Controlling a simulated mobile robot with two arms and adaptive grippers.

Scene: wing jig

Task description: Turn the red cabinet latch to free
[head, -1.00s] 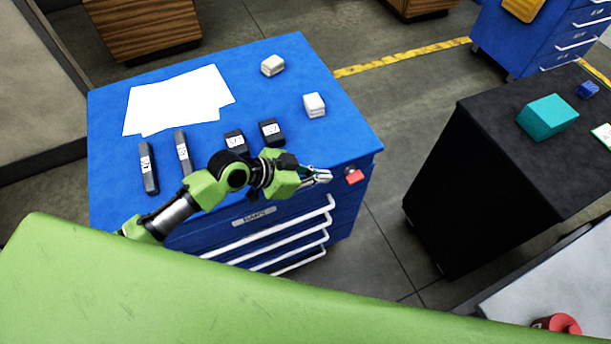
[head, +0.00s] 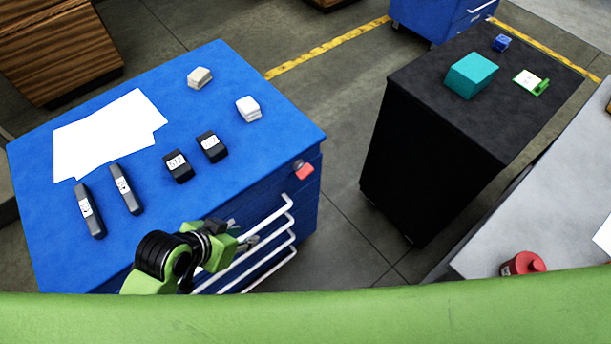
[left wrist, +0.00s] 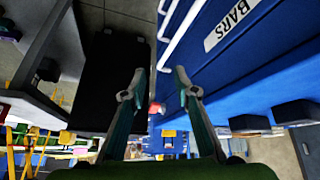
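The red cabinet latch (head: 304,170) sits at the top right corner of the blue drawer cabinet's (head: 308,205) front, above the handle ends. It also shows small and partly hidden in the left wrist view (left wrist: 155,108), beyond the gap between the fingers. My left gripper (head: 252,242) is in front of the drawer handles, below and left of the latch and apart from it. In the left wrist view its two fingers (left wrist: 160,82) stand apart with nothing between them, so it is open. My right gripper is in neither view.
White drawer handles (head: 275,222) stick out near my left gripper. White papers (head: 105,130), dark labelled blocks (head: 178,166) and pale blocks (head: 248,109) lie on the cabinet top. A black cabinet (head: 425,160) with a teal box (head: 471,75) stands right, across a floor gap.

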